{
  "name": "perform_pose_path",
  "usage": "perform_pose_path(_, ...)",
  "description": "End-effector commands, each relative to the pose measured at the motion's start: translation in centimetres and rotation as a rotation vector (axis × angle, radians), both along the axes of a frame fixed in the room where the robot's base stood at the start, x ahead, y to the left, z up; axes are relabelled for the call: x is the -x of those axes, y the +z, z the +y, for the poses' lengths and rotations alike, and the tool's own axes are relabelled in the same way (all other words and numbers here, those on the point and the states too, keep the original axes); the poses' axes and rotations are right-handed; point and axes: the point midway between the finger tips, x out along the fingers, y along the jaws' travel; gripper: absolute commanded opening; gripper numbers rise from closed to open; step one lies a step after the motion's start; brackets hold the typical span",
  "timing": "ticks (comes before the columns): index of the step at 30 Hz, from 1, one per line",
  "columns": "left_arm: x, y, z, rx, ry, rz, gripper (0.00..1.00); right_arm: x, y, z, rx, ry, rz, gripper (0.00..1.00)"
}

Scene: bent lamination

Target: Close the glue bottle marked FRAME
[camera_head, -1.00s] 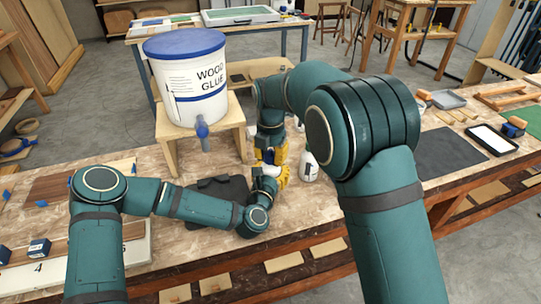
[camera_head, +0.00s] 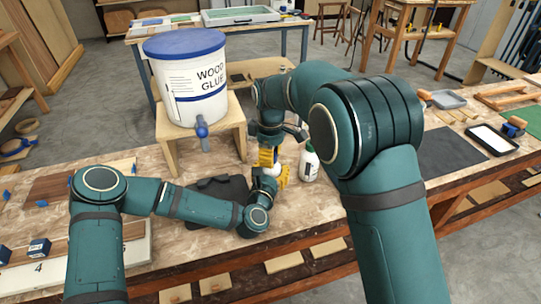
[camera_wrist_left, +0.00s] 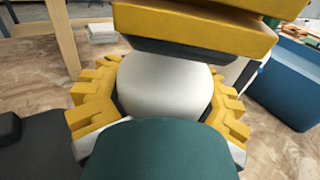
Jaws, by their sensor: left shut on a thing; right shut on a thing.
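My left gripper (camera_head: 270,178) has its yellow fingers closed around the sides of a white bottle (camera_wrist_left: 165,85) above the bench. The left wrist view shows its pale rounded body between the fingers. My right gripper (camera_head: 267,157) comes down from above, directly over this bottle, with its yellow fingers shut at its top. The cap is hidden there. I cannot read FRAME on either bottle.
A large wood glue bucket (camera_head: 190,80) with a blue lid and spout stands on a wooden stand (camera_head: 164,138) behind left. A dark mat (camera_head: 205,207) lies beside my left gripper. Boards lie at the left; a dark pad (camera_head: 448,153) and phone-like frame (camera_head: 493,139) are at the right.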

Motion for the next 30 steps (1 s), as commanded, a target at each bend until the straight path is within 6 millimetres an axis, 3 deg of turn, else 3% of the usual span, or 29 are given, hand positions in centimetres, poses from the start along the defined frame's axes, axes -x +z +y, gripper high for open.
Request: perform_pose_path(30, 0.01, 0.00, -0.01, 0.000, 0.000, 0.000, 0.00, 0.03, -0.18, 0.04, 0.000, -1.941, 0.000, 0.00)
